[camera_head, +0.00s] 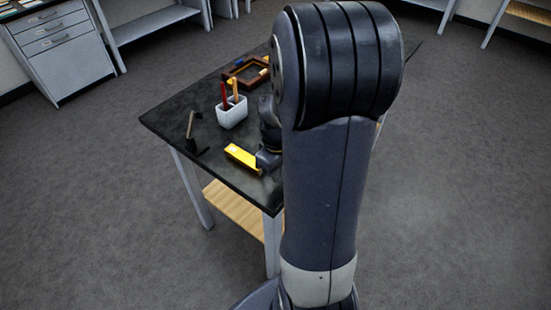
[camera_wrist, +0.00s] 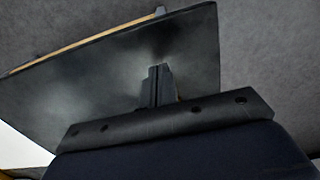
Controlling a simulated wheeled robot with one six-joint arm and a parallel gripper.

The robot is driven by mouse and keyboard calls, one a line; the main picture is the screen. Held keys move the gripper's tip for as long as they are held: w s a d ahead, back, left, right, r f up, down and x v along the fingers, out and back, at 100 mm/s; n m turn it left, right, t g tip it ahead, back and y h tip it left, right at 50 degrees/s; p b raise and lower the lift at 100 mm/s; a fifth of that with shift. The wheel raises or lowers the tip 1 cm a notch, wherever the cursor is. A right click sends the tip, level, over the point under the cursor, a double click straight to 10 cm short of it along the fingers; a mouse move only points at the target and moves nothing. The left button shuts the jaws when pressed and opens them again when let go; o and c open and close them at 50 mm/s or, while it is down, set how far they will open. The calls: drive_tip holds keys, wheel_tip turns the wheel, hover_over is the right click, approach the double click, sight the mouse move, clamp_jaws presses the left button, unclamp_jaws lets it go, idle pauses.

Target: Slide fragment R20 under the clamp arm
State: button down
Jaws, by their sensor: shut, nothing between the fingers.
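A yellow bar (camera_head: 243,158) with a small pale mark lies flat near the front edge of the dark tabletop; it appears to be fragment R20, but I cannot read a label. A small dark clamp (camera_head: 191,128) with an upright arm stands on the table to its left, apart from it. My gripper (camera_head: 266,160) is low over the table at the right end of the yellow bar; I cannot tell whether it touches it. In the wrist view the fingers (camera_wrist: 159,70) are together with nothing between them. My arm hides the right part of the table.
A white cup (camera_head: 231,113) holding red and orange tools stands behind the bar. A brown frame (camera_head: 243,80) with yellow pieces lies farther back. The table (camera_head: 160,118) has bare room around the clamp. Drawers (camera_head: 62,50) stand at the far left.

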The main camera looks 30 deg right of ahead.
sight(230, 148)
wheel_tip(230, 148, down, 2)
drive_tip(key=shift+w+a+p, duration=0.15)
drive_tip(key=shift+w+a, duration=0.1)
drive_tip(key=shift+w, duration=0.4)
drive_tip(key=shift+w+a+p, duration=0.2)
drive_tip(key=shift+w, duration=0.4)
drive_tip(key=shift+w+a+p, duration=0.15)
drive_tip(key=shift+w+a, duration=0.1)
drive_tip(key=shift+w, duration=0.4)
drive_tip(key=w+a, duration=0.1)
drive_tip(key=w, duration=0.3)
drive_tip(key=w+a, duration=0.2)
drive_tip(key=w, duration=0.2)
drive_tip(key=w+a, duration=0.1)
drive_tip(key=w, duration=0.3)
drive_tip(key=shift+a, duration=0.2)
drive_tip(key=shift+w+r, duration=0.15)
drive_tip(key=shift+w+a, duration=0.1)
drive_tip(key=shift+w, duration=0.05)
